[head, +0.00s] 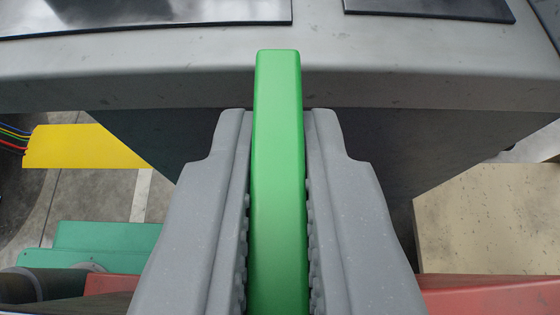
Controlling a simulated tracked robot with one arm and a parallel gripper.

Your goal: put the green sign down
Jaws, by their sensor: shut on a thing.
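The green sign (278,150) is in the middle of the head view, seen edge-on as a long green bar. My gripper (279,125) is shut on it, with one grey finger on each side. The sign's far end sticks out a little past the fingertips and overlaps the edge of a grey surface in the picture. I cannot tell whether it touches that surface. The sign's near end runs out of the bottom of the view, so its face and lower part are hidden.
A grey worktop (400,48) with a rounded front edge crosses the top, bearing dark flat panels (150,14) and (430,8). Bare surface lies between them. Below left are a yellow plate (85,147), coloured cables (14,138) and a green block (105,245). A beige block (490,220) stands right.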

